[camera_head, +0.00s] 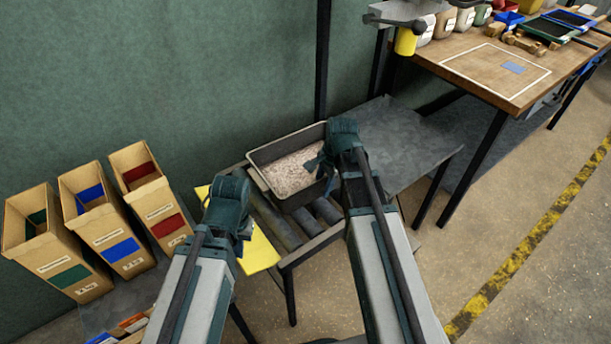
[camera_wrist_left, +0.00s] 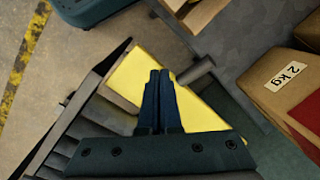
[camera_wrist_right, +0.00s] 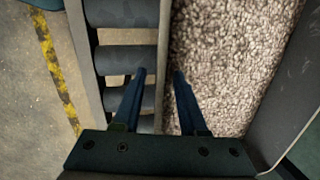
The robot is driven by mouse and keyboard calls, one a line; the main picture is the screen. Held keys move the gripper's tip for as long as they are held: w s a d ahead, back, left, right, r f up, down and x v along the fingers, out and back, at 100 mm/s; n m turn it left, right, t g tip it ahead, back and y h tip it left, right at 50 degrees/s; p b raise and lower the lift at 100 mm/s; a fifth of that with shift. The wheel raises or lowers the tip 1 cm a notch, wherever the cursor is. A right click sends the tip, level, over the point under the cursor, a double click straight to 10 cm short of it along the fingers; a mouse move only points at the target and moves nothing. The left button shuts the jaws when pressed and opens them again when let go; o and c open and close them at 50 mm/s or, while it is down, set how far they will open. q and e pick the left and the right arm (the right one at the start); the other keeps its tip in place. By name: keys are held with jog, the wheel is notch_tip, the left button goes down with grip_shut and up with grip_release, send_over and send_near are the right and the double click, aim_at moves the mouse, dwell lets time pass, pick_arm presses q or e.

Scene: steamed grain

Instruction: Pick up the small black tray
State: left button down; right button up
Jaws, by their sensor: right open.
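A dark tray (camera_head: 284,143) filled with pale grain stands on the roller stand, against the green wall in the head view. Its walls also show in the right wrist view (camera_wrist_right: 284,80). My right gripper (camera_head: 318,165) is open over the tray's near side. In the right wrist view its fingers (camera_wrist_right: 159,72) lie on either side of the near wall, one over the rollers and one over the grain. I cannot tell whether they touch the wall. My left gripper (camera_wrist_left: 160,74) is shut and empty above a yellow panel (camera_wrist_left: 140,73), left of the tray.
Three cardboard bins with green, blue and red labels (camera_head: 107,225) stand at the left. Rollers (camera_head: 285,225) lie in front of the tray. A grey metal surface (camera_head: 405,145) is to its right. A wooden table (camera_head: 500,70) with bags and trays stands at the upper right.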

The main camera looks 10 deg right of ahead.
jog(key=shift+r, duration=0.1)
grip_shut()
dwell(1.2)
